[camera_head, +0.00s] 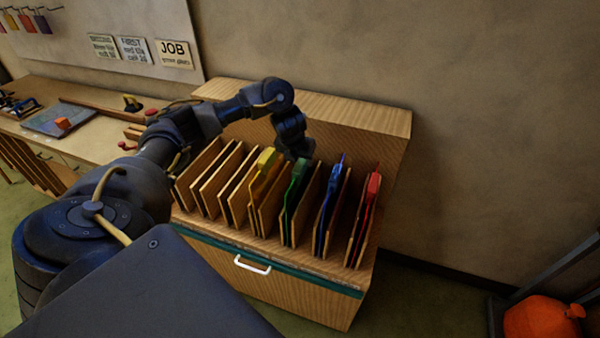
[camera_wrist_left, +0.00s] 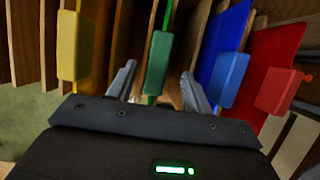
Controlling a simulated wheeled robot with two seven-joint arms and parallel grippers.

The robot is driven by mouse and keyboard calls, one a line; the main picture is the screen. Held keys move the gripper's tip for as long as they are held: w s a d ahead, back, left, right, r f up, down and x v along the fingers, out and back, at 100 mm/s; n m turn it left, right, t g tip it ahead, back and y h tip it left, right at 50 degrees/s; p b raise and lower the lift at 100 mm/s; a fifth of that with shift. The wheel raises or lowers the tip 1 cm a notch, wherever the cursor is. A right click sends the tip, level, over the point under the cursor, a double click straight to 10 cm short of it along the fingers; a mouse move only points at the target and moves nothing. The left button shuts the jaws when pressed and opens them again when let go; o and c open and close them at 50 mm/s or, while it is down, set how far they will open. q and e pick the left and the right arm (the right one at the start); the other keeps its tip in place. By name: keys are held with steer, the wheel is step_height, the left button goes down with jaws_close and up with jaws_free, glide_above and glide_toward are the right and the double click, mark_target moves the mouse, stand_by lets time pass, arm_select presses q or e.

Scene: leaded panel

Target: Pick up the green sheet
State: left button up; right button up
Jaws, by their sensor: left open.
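The green sheet (camera_head: 292,198) stands upright in a slot of the wooden rack, with a green block-shaped grip on its top edge. In the left wrist view the green grip (camera_wrist_left: 157,62) lies between the two fingers of my left gripper (camera_wrist_left: 158,85), which is open, with a gap on both sides. In the head view my left gripper (camera_head: 296,152) is above the rack, just over the green sheet's top, and its fingers are hard to make out. My right gripper is not in view.
A yellow sheet (camera_head: 265,165) stands left of the green one; blue (camera_head: 333,195) and red (camera_head: 369,205) sheets stand to the right. Wooden dividers separate them in the rack (camera_head: 350,118). A workbench (camera_head: 90,140) is at left. An orange container (camera_head: 540,318) sits at lower right.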

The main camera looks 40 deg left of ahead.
mark_target(300, 164)
arm_select(q)
steer(key=shift+w+f, duration=0.3)
steer(key=shift+f, duration=0.3)
steer(key=shift+w+a+f, duration=0.1)
steer(key=shift+w, duration=0.05)
steer(key=shift+a+f, duration=0.1)
steer(key=p+x, duration=0.2)
steer(key=x, duration=0.2)
steer(key=shift+f, duration=0.2)
steer(key=shift+a+f, duration=0.1)
steer(key=shift+f, duration=0.1)
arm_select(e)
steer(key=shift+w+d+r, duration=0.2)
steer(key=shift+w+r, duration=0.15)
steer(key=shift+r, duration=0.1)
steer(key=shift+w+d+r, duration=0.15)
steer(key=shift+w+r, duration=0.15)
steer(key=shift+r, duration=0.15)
arm_select(q)
steer(key=shift+f, duration=0.2)
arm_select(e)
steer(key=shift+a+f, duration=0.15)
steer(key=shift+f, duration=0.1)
